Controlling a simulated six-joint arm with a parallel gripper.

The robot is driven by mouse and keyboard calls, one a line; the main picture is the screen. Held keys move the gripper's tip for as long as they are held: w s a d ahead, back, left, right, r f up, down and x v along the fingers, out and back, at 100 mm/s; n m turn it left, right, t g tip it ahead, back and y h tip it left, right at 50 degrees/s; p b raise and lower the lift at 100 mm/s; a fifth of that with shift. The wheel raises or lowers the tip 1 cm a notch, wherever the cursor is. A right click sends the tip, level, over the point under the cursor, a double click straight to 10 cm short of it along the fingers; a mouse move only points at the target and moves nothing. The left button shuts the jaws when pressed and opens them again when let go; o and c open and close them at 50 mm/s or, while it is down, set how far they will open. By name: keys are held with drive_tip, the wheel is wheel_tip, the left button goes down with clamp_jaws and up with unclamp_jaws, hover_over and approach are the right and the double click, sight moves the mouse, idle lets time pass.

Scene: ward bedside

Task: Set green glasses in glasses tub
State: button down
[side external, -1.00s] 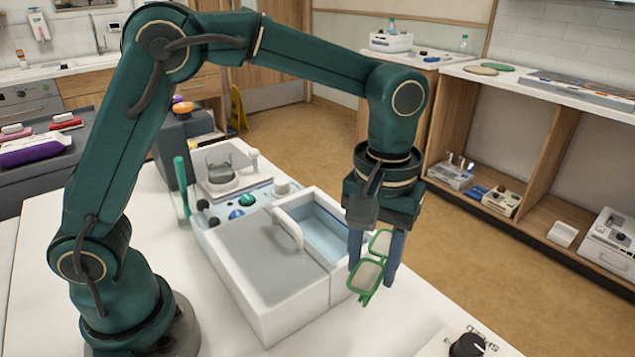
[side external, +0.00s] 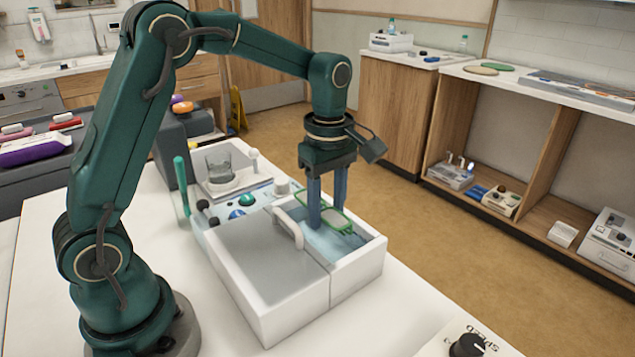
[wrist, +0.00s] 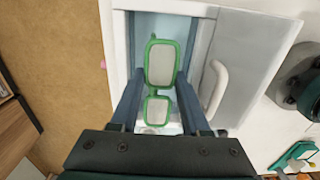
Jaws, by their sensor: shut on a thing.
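The green glasses (side external: 325,217) are held between the two fingers of my gripper (side external: 327,222). In the wrist view the glasses (wrist: 160,66) show as two green-rimmed lenses, one above the other, with my gripper (wrist: 158,105) around them. The tub (side external: 358,264) is a white box with an open compartment with a pale blue inside and a grey sliding lid (side external: 258,247) with a handle, pushed to the left. The glasses are over or within the open compartment, and the fingertips reach down into it. Whether the glasses touch the floor is unclear.
A glass cup (side external: 218,166) stands on a unit behind the tub, beside a panel with coloured knobs (side external: 240,200). A speed dial (side external: 467,345) sits at the front right. The white table (side external: 420,300) is bare right of the tub.

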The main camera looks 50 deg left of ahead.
drive_tip(key=shift+f, duration=3)
drive_tip(key=shift+s+f, duration=0.1)
drive_tip(key=shift+f, duration=0.45)
drive_tip(key=shift+c, duration=0.2)
unclamp_jaws()
drive_tip(key=shift+r, duration=0.1)
drive_tip(key=shift+r, duration=3.95)
